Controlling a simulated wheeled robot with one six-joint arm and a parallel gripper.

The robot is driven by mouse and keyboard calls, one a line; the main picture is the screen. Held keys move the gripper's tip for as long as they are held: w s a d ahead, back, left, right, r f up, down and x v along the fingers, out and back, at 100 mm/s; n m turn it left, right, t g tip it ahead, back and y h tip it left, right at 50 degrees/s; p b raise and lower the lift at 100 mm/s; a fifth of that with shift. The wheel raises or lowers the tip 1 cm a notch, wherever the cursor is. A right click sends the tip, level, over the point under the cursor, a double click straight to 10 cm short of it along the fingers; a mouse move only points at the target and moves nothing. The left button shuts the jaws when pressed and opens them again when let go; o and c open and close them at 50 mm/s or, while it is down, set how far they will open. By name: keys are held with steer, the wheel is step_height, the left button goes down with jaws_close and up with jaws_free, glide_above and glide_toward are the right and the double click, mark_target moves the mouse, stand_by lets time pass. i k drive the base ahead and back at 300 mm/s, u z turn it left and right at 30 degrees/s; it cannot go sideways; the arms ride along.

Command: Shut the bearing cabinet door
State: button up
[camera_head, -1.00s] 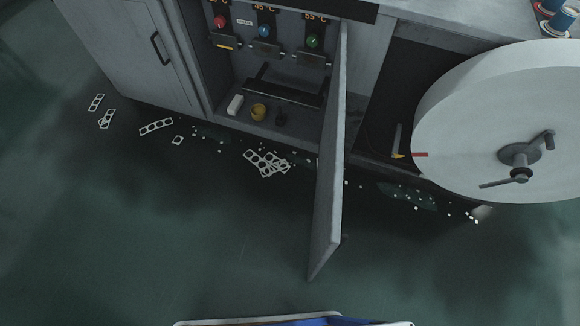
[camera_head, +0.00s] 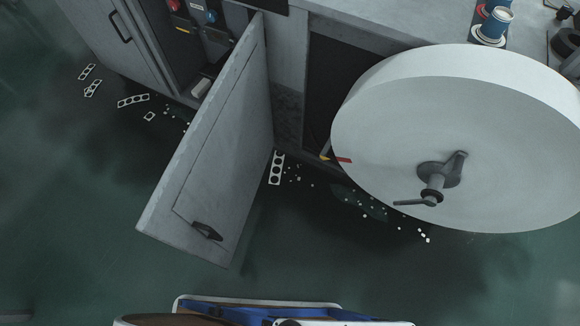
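The grey cabinet door (camera_head: 215,150) stands partly open, hinged on its right side, with its outer face and a dark handle (camera_head: 207,231) toward me. Its free edge reaches out over the floor at the lower left. Behind it, part of the cabinet interior (camera_head: 185,50) shows, with red and blue knobs on the back panel; the rest is hidden by the door. My gripper is not in view.
A large pale reel (camera_head: 450,140) with a crank stands right of the door. A closed cabinet door (camera_head: 105,45) is at the upper left. Punched scraps (camera_head: 133,101) and white bits litter the floor.

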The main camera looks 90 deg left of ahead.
mark_target(201, 205)
steer(key=i, duration=0.6)
steer(key=u, duration=3.8)
steer(key=k, duration=0.2)
steer(key=z, duration=0.2)
steer(key=i, duration=0.2)
steer(key=k, duration=0.2)
steer(key=u, duration=0.05)
